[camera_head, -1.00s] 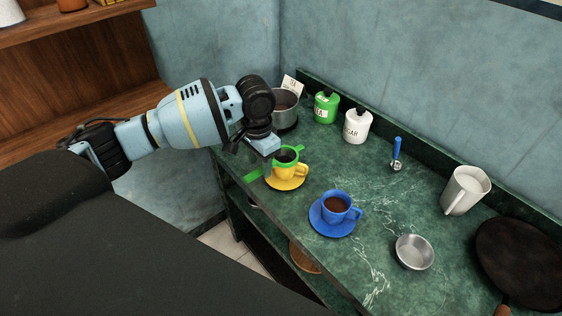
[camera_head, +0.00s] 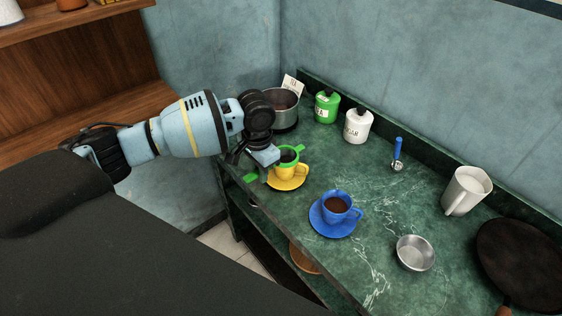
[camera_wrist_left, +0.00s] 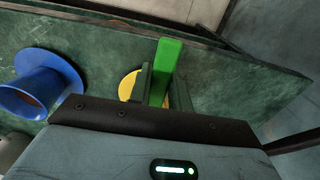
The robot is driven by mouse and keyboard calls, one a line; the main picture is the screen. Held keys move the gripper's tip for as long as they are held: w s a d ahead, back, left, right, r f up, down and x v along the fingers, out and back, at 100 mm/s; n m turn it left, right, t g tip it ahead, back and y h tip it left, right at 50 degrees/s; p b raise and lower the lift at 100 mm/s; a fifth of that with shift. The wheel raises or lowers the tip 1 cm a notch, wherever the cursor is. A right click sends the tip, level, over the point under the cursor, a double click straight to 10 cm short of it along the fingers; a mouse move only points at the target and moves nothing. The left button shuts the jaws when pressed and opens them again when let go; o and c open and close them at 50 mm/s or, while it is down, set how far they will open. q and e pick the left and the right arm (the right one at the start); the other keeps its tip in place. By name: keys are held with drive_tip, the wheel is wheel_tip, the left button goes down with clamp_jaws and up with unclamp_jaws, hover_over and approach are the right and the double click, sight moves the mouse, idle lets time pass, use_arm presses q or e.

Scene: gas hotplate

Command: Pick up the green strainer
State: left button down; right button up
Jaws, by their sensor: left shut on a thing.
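The green strainer (camera_head: 290,156) sits on top of a yellow cup (camera_head: 288,172), which stands on a yellow saucer (camera_head: 297,184). My left gripper (camera_head: 262,166) is at the strainer's left side, at its handle. In the left wrist view the green handle (camera_wrist_left: 166,68) stands between the two dark fingers of the left gripper (camera_wrist_left: 165,90), which is shut on it. The strainer's bowl is hidden in the wrist view, and the yellow saucer (camera_wrist_left: 130,87) shows only in part. My right gripper is not in view.
A blue cup (camera_head: 336,205) of brown liquid stands on a blue saucer near the front edge. A metal pot (camera_head: 286,118), green canister (camera_head: 327,107) and white canister (camera_head: 358,127) stand behind. A metal bowl (camera_head: 414,252), pitcher (camera_head: 465,190) and pan (camera_head: 520,262) are at right.

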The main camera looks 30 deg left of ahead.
use_arm(q)
drive_tip(key=shift+r, duration=0.1)
drive_tip(key=shift+r, duration=0.4)
drive_tip(key=r, duration=0.2)
drive_tip(key=shift+s+r, duration=0.25)
drive_tip(key=shift+r, duration=0.15)
drive_tip(key=s+r+p, duration=0.1)
drive_tip(key=s, duration=1.4)
drive_tip(key=shift+s+a+p, duration=0.25)
drive_tip(key=shift+a+p, duration=0.15)
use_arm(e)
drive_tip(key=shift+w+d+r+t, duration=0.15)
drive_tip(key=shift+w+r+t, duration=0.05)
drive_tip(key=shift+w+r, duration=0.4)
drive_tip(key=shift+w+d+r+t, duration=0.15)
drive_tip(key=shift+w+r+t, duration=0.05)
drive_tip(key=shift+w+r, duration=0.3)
